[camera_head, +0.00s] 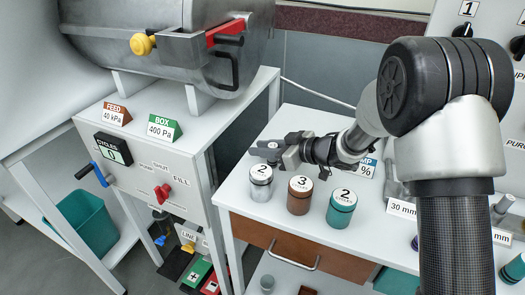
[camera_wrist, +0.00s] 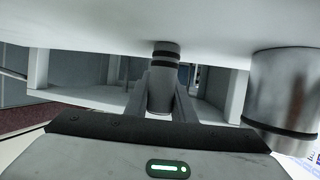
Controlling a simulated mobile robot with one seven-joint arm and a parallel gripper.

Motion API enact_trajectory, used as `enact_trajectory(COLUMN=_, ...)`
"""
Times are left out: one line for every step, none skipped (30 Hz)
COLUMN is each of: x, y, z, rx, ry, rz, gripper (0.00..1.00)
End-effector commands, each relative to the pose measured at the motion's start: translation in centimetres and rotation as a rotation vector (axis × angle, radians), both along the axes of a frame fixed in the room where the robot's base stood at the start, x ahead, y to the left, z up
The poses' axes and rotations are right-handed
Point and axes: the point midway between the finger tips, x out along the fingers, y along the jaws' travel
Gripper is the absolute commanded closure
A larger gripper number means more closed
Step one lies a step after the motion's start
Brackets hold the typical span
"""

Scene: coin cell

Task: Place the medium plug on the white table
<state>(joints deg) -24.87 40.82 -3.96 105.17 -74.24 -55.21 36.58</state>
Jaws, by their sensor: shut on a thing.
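My gripper (camera_head: 268,150) is low over the white table (camera_head: 240,190), near its left edge, just behind the silver jar marked 2. In the wrist view my gripper (camera_wrist: 160,95) is shut on a grey cylindrical plug (camera_wrist: 160,97) with black rings near one end. The ringed end points at the white surface (camera_wrist: 100,25) across the top of that view. I cannot tell whether the plug touches the surface. In the head view the plug is mostly hidden by the fingers. Its size marking is not visible.
A silver jar (camera_head: 261,188), a brown jar (camera_head: 299,200) and a teal jar (camera_head: 341,212) stand in a row in front of my gripper. A metal cylinder (camera_wrist: 285,95) is close on the right in the wrist view. A label reading 30 mm (camera_head: 402,209) is farther right.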

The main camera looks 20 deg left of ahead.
Motion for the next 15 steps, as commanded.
enact_trajectory(x=0.03, y=0.02, z=0.17, rx=0.002, ry=-0.003, rz=0.000, gripper=1.00)
enact_trajectory(x=0.04, y=0.01, z=0.21, rx=0.002, ry=-0.003, rz=0.000, gripper=1.00)
enact_trajectory(x=0.04, y=0.02, z=0.22, rx=0.002, ry=-0.003, rz=0.000, gripper=1.00)
enact_trajectory(x=0.03, y=0.02, z=0.22, rx=0.002, ry=-0.003, rz=0.000, gripper=1.00)
enact_trajectory(x=0.03, y=0.01, z=0.21, rx=0.001, ry=-0.002, rz=0.000, gripper=1.00)
enact_trajectory(x=0.03, y=0.01, z=0.14, rx=0.001, ry=-0.001, rz=-0.001, gripper=1.00)
enact_trajectory(x=0.03, y=0.01, z=0.06, rx=0.001, ry=-0.001, rz=0.000, gripper=1.00)
enact_trajectory(x=0.03, y=0.00, z=-0.06, rx=0.001, ry=-0.001, rz=0.000, gripper=1.00)
enact_trajectory(x=0.03, y=0.00, z=-0.21, rx=0.001, ry=0.000, rz=0.000, gripper=1.00)
enact_trajectory(x=0.03, y=0.01, z=-0.12, rx=0.001, ry=-0.001, rz=0.000, gripper=0.73)
enact_trajectory(x=0.02, y=0.01, z=-0.12, rx=0.001, ry=-0.001, rz=0.000, gripper=0.68)
enact_trajectory(x=0.02, y=0.01, z=-0.12, rx=0.001, ry=-0.001, rz=0.000, gripper=0.61)
enact_trajectory(x=0.02, y=0.02, z=-0.11, rx=0.001, ry=-0.001, rz=0.000, gripper=0.59)
enact_trajectory(x=0.02, y=0.02, z=-0.11, rx=0.001, ry=-0.001, rz=0.000, gripper=0.59)
enact_trajectory(x=0.02, y=0.02, z=-0.11, rx=0.001, ry=-0.001, rz=0.000, gripper=0.59)
